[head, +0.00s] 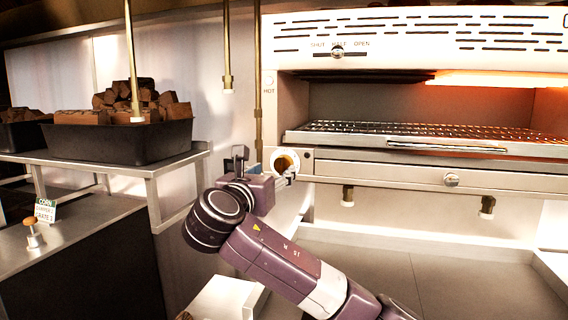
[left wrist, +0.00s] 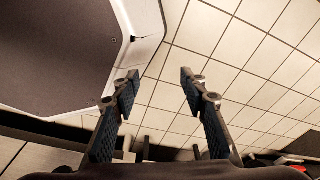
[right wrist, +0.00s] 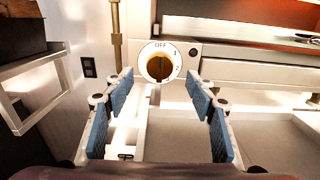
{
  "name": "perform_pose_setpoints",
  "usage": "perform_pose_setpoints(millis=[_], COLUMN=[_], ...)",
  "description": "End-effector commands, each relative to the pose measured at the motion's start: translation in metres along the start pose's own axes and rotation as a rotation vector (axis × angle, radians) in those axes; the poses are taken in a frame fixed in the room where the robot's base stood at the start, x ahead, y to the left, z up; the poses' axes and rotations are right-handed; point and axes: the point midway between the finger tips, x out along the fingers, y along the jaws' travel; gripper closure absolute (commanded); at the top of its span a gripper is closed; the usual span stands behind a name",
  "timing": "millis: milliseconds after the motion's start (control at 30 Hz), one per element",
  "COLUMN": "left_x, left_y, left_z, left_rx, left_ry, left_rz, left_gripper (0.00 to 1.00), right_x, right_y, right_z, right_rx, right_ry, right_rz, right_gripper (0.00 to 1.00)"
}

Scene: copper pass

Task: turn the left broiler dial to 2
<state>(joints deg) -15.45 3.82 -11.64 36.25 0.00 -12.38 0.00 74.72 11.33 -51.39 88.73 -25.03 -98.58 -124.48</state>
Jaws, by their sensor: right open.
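The left broiler dial (head: 287,161) is a bronze knob on a white round face at the left end of the broiler's lower front. In the right wrist view the dial (right wrist: 159,66) shows face-on, with small marks around its rim; I cannot tell its setting. My right gripper (head: 265,167) is close by the dial in the head view. In the right wrist view the right gripper (right wrist: 160,88) is open and empty, with the dial beyond and slightly above the gap between its fingertips. My left gripper (left wrist: 160,82) is open and empty above a tiled floor.
The broiler (head: 410,171) has a wire rack (head: 400,129) under a glowing element and a slider (head: 337,53) on top. Brass pipes (head: 257,90) hang left of it. A black bin (head: 120,141) of brown blocks stands on a shelf at left.

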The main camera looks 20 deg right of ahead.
Motion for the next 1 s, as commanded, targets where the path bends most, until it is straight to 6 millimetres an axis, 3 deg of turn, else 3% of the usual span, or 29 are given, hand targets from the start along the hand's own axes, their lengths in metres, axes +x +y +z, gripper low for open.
perform_pose_setpoints(millis=[200, 300, 433, 633, 767, 1000], left_x=[-0.015, -0.020, -0.022, -0.019, -0.019, -0.019], left_y=[-0.012, -0.013, -0.012, -0.005, -0.002, -0.002], left_z=[0.053, 0.064, 0.056, 0.021, 0.017, 0.031], left_rx=[0.005, 0.006, 0.004, -0.001, -0.002, -0.001], left_ry=[-0.076, -0.090, -0.079, -0.030, -0.024, -0.044], left_rz=[-0.013, -0.014, -0.013, -0.006, -0.002, -0.002], left_gripper=[0.60, 0.60, 0.60, 0.60, 0.60, 0.60], right_x=[0.037, 0.051, 0.063, 0.068, 0.068, 0.068], right_y=[-0.002, -0.002, -0.001, -0.001, -0.001, -0.001], right_z=[0.001, 0.000, -0.001, -0.002, -0.002, -0.002], right_rx=[0.001, 0.002, 0.002, 0.004, 0.004, 0.004], right_ry=[0.005, 0.005, 0.004, 0.004, 0.004, 0.004], right_rz=[-0.004, -0.003, -0.002, 0.000, 0.000, 0.000], right_gripper=[0.49, 0.49, 0.49, 0.49, 0.49, 0.74])
